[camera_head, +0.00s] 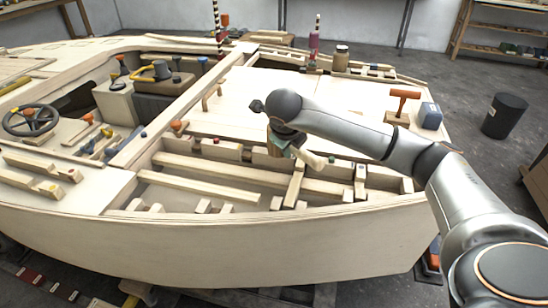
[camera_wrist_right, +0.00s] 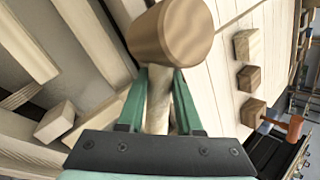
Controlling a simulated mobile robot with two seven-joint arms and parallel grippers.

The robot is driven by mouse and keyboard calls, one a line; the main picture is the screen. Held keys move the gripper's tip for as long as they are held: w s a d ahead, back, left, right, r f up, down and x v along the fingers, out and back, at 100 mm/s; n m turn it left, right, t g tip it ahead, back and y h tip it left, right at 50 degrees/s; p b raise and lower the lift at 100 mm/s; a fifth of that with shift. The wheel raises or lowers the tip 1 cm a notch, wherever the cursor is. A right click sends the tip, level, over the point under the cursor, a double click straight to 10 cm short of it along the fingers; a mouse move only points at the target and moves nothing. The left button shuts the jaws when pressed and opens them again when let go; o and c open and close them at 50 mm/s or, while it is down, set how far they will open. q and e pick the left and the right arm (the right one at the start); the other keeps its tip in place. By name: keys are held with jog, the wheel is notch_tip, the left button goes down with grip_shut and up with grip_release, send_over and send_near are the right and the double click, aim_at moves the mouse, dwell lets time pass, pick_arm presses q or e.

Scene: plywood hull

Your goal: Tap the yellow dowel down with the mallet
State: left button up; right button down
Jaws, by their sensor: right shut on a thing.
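My right gripper (camera_head: 288,141) hangs over the near edge of the plywood deck, above the slatted frame. In the wrist view its green fingers (camera_wrist_right: 160,100) are shut on the pale handle of the mallet (camera_wrist_right: 170,32). The mallet's brown round head lies beyond the fingertips. In the head view the pale handle (camera_head: 310,158) sticks out to the right of the gripper, and the head is partly hidden by the wrist. My left gripper is not in view.
The hull's ribs and wooden blocks (camera_head: 200,163) lie below the gripper. An orange T-handled tool (camera_head: 403,95) and a blue-grey box (camera_head: 430,115) stand on the right of the deck. A steering wheel (camera_head: 30,120) is at the left. The deck's middle is mostly clear.

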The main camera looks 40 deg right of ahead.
jog(key=shift+f+p, duration=0.1)
jog(key=shift+p, duration=0.45)
notch_tip(320, 180, up, 5)
jog(key=p, duration=0.3)
jog(key=shift+f, duration=0.15)
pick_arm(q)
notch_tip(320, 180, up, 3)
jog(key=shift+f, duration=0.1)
pick_arm(e)
jog(key=shift+f, duration=0.1)
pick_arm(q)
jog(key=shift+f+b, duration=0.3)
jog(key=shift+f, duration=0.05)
pick_arm(e)
jog(key=shift+f, duration=0.3)
